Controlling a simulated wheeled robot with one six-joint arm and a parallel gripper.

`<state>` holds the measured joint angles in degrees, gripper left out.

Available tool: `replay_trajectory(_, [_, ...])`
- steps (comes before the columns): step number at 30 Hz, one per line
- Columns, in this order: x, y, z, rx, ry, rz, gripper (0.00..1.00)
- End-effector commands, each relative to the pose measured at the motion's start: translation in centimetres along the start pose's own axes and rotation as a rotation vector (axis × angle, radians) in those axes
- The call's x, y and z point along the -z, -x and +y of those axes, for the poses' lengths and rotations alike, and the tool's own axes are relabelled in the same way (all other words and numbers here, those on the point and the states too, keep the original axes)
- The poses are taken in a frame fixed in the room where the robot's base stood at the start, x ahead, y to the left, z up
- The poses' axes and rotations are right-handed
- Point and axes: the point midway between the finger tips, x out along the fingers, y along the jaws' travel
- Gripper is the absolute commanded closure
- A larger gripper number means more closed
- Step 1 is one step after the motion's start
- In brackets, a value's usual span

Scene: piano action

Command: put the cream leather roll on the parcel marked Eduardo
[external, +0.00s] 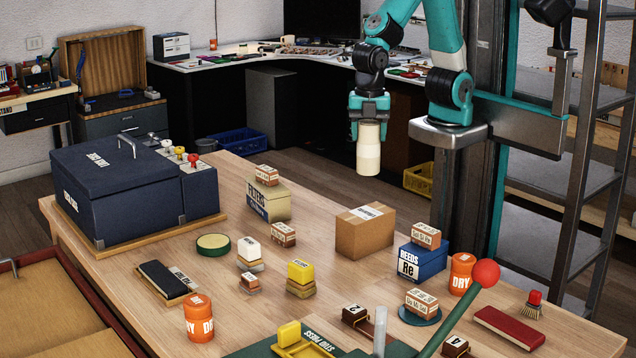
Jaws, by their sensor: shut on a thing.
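The cream leather roll (368,154) is upright in my gripper (369,116), which points down and is shut on its upper end. The roll hangs in the air and appears above and behind a brown cardboard parcel (364,234) on the wooden table. Clear space shows between the roll's lower end and the parcel in the picture. The parcel has a white label on its top, but its writing is too small to read, so I cannot confirm the name Eduardo. The parcel's top looks bare.
A blue Reeds box (422,262) with a small block on it stands right of the parcel. A Filters box (268,202) stands left. Orange canisters (199,318), a large dark blue case (120,190) and a red-knobbed lever (485,273) also occupy the table (325,285).

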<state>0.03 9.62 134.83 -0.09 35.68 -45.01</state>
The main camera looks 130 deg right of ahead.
Motion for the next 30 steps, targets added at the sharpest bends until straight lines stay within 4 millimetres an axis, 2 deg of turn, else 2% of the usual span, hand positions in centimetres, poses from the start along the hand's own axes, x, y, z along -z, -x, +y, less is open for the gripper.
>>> replay_trajectory(1, [-0.1,-1.6,-0.1,0.006,0.000,-0.006,0.67])
replay_trajectory(3, [-0.1,-3.4,-0.1,0.005,0.000,-0.006,0.67])
replay_trajectory(6, [-0.1,-5.3,0.0,0.003,0.000,-0.004,0.67])
replay_trajectory(12, [0.0,-7.1,0.0,0.000,0.000,-0.001,0.67])
replay_trajectory(18, [0.0,-10.0,0.0,0.002,0.000,-0.002,0.67])
replay_trajectory(30, [0.1,-10.8,0.1,-0.001,0.000,0.001,0.67])
